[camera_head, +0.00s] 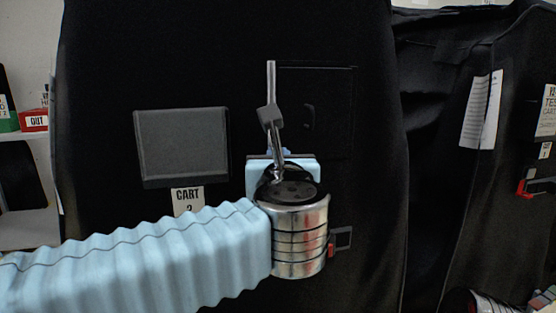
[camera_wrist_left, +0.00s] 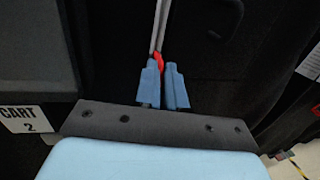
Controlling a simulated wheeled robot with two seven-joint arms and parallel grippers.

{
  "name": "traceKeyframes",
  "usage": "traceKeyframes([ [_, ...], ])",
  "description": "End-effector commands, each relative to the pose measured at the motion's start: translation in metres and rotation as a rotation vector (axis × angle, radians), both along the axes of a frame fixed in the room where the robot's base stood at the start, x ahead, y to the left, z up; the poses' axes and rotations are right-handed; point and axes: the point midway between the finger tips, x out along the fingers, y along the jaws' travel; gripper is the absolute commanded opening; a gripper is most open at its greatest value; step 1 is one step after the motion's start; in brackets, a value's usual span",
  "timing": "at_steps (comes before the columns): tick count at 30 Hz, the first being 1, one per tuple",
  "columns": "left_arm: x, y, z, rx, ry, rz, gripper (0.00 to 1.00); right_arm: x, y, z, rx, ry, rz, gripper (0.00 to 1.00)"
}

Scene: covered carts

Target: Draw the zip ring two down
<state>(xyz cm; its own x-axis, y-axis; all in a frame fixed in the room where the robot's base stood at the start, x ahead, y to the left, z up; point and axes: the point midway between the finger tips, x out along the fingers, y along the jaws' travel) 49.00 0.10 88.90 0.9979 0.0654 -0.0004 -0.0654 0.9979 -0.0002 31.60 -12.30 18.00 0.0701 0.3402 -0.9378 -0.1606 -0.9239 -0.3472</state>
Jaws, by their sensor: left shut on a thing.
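The black cover of cart 2 (camera_head: 100,80) fills the middle of the head view. A pale zip line (camera_head: 271,80) runs down it to a grey slider (camera_head: 270,117), with a narrow pull hanging below. In the left wrist view, the zip strips (camera_wrist_left: 160,25) run down to my left gripper (camera_wrist_left: 165,82). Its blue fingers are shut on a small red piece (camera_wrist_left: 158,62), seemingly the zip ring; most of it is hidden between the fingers. In the head view my own wrist hides the fingertips. My right gripper is not in view.
A dark panel (camera_head: 182,143) sits left of the zip above the "CART 2" label (camera_head: 188,201). A flat pocket with a handle (camera_head: 309,117) is right of it. Another black-covered cart (camera_head: 440,120) with a paper sheet (camera_head: 482,110) stands at right. Shelves show at far left.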

Motion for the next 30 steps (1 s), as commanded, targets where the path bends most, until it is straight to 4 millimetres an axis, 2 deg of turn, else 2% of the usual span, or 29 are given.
traceKeyframes([
  [10,0.0,0.0,-0.002,0.0,0.0,-0.001,0.0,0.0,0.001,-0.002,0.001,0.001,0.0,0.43],
  [11,0.0,0.0,-0.002,0.0,0.0,-0.001,0.1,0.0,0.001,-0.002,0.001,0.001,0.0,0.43],
  [12,0.0,0.0,-0.002,0.0,0.0,-0.001,0.17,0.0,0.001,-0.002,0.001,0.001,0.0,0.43],
  [16,0.0,0.0,-0.002,0.0,0.0,0.0,0.35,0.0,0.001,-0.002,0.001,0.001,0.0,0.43],
  [25,-0.002,0.0,-0.002,0.0,0.0,-0.001,0.35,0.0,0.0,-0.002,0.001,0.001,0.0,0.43],
  [30,-0.022,-0.002,-0.002,0.0,-0.002,-0.003,0.35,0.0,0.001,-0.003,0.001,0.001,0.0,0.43],
])
